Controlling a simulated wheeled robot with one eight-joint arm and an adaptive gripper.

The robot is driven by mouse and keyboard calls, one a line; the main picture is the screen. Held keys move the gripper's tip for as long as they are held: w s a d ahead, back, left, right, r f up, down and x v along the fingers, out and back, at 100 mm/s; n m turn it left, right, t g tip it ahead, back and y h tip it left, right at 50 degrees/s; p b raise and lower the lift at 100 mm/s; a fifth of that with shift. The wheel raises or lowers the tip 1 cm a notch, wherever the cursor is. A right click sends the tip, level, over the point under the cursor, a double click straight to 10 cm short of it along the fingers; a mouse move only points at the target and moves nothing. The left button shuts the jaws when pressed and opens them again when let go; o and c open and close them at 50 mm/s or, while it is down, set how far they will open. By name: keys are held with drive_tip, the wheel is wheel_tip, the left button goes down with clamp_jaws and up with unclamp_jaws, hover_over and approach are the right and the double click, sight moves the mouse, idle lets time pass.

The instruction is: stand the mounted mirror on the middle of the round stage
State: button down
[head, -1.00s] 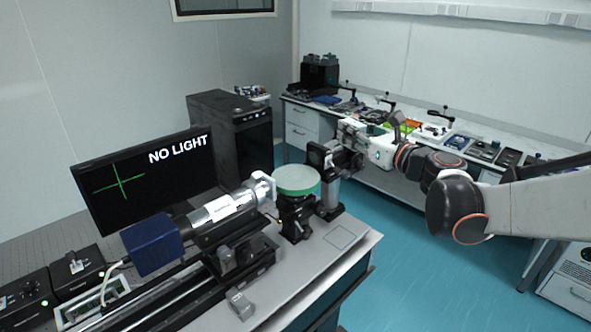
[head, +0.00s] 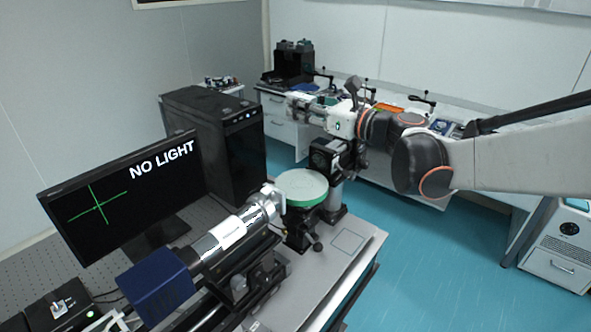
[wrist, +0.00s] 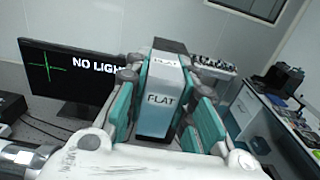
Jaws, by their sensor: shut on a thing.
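The round stage (head: 303,187) is a pale disc with a green rim on a black mount, near the right end of the bench. Its top is bare. My gripper (head: 298,108) is up and beyond the stage in the head view, apart from it. In the wrist view my gripper (wrist: 160,88) has its teal fingers shut on a pale block marked FLAT, which I take to be the mounted mirror (wrist: 160,105). Its reflecting face is hidden. I cannot pick the mirror out clearly in the head view.
A silver tube with a blue end (head: 155,288) points at the stage from the left. A black optic on a post (head: 325,158) stands just behind the stage. A monitor (head: 120,195) reads NO LIGHT. A black cabinet (head: 215,140) stands behind, and a cluttered side bench lies beyond.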

wheel_tip(320, 180, down, 18)
drive_tip(key=b, duration=0.4)
drive_tip(key=shift+r, duration=0.1)
drive_tip(key=shift+b, duration=0.4)
drive_tip(key=c, duration=1.6)
unclamp_jaws()
drive_tip(key=shift+o, duration=1.2)
drive_tip(key=shift+s+d, duration=0.1)
drive_tip(key=shift+d, duration=0.1)
drive_tip(key=p+v, duration=0.2)
drive_tip(key=v, duration=0.9)
drive_tip(key=shift+s+d, duration=0.2)
drive_tip(key=shift+s, duration=0.05)
